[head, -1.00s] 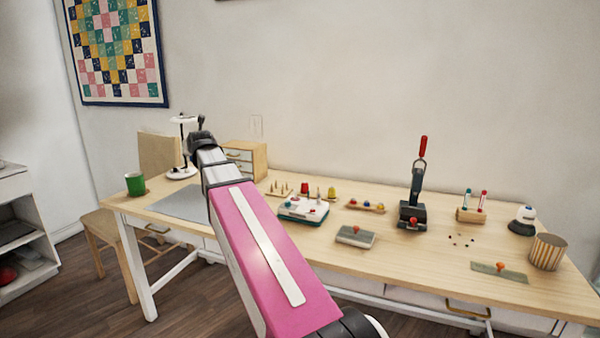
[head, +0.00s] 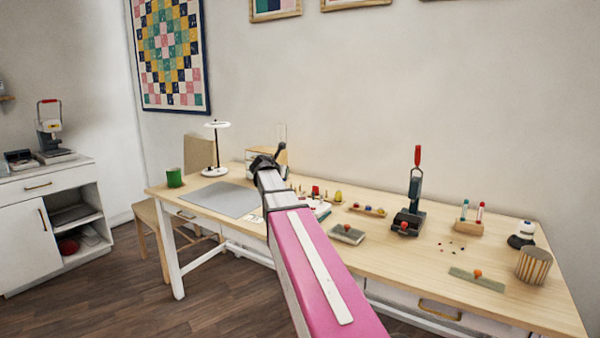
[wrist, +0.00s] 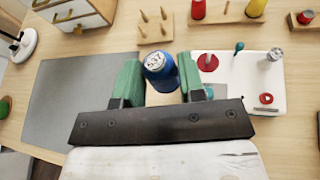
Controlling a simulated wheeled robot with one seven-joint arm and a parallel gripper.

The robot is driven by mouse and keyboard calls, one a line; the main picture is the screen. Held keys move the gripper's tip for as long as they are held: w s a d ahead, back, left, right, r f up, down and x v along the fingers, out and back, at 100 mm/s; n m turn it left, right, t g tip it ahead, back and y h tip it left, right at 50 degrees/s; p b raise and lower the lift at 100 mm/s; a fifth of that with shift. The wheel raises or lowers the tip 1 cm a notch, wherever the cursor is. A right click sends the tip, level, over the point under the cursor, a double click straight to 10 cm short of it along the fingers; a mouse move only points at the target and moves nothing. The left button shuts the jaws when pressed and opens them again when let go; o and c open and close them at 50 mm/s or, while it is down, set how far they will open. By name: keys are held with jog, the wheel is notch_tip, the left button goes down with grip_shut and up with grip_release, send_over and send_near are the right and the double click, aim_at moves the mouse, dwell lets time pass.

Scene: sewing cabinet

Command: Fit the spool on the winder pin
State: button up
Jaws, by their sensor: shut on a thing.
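My gripper (wrist: 160,80) has green fingers and is shut on a blue spool (wrist: 158,74) with a printed pale top. The spool is held upright between the fingers, above the table at the right edge of the grey mat (wrist: 85,85). The white winder (wrist: 240,90) stands just right of my gripper in the wrist view. It carries a red disc with a pin (wrist: 208,61), a teal knob (wrist: 238,47) and a metal cylinder (wrist: 273,56). The spool is apart from the pin. In the head view my arm partly hides the winder (head: 322,207).
A peg board (wrist: 154,32) with bare wooden pegs stands beyond the spool. A small drawer cabinet (wrist: 75,12) is at the back left. A rack with red and yellow spools (wrist: 228,10) lies behind the winder. The grey mat is bare.

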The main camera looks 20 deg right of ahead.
jog(key=d+m+g+h, duration=0.1)
jog(key=d, duration=0.1)
jog(key=d+m+g+h, duration=0.1)
jog(key=d+m+g, duration=0.1)
jog(key=d, duration=0.1)
jog(key=d+m+g+h, duration=0.1)
jog(key=d, duration=0.1)
jog(key=shift+w+d+f+m+g, duration=0.15)
jog(key=shift+d+f+m+g, duration=0.05)
jog(key=shift+f+m+g, duration=0.1)
jog(key=shift+m+g+h, duration=0.3)
jog(key=shift+d+f, duration=0.2)
jog(key=shift+f, duration=0.85)
jog(key=shift+d+f, duration=0.15)
jog(key=shift+f, duration=0.9)
jog(key=shift+s+f, duration=0.2)
jog(key=shift+f, duration=1.3)
dwell(3.1)
